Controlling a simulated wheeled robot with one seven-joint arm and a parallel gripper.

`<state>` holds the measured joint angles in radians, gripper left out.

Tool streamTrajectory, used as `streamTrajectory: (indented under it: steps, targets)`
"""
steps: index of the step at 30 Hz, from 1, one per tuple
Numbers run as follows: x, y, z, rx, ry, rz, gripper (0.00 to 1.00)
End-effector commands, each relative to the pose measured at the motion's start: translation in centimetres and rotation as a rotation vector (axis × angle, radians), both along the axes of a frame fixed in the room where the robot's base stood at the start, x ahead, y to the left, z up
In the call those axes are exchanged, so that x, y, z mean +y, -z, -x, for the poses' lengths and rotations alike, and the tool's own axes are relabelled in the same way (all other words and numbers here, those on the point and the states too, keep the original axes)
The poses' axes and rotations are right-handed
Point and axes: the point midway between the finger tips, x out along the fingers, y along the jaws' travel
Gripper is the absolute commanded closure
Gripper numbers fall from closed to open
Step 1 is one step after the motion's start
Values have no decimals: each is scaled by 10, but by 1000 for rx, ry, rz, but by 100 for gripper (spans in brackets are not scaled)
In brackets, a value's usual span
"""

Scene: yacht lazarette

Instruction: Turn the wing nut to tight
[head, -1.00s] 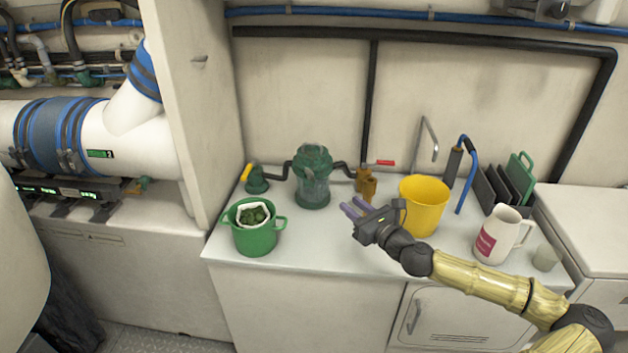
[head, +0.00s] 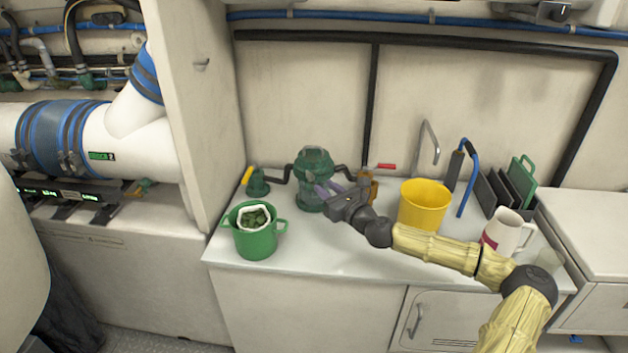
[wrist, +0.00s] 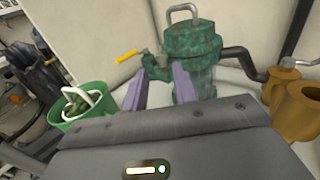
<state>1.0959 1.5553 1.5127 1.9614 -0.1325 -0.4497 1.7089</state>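A green strainer (head: 313,168) with a clear bowl stands at the back of the white counter, with pipes on both sides. It also shows in the wrist view (wrist: 195,48), with a grey metal loop (wrist: 185,9) at its top. I cannot make out a separate wing nut on it. My gripper (head: 322,189) is in front of the strainer's lower right side, below its lid. In the wrist view my gripper's (wrist: 158,80) two purple fingers are apart with nothing between them, so it is open. The fingers hide part of the strainer's bowl in the head view.
A yellow-handled valve (head: 256,184) is left of the strainer; a bronze valve with a red handle (head: 385,167) is right. A green pot (head: 256,243) stands front left. A yellow bucket (head: 425,207) and white jug (head: 507,229) stand right. The front middle of the counter (head: 320,250) is clear.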

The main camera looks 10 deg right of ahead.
Motion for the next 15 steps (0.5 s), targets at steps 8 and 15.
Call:
streamTrajectory:
  steps: [8,15]
  targets:
    - [19,0,-43,0,0,1,72]
    - [27,0,-57,0,-2,0,72]
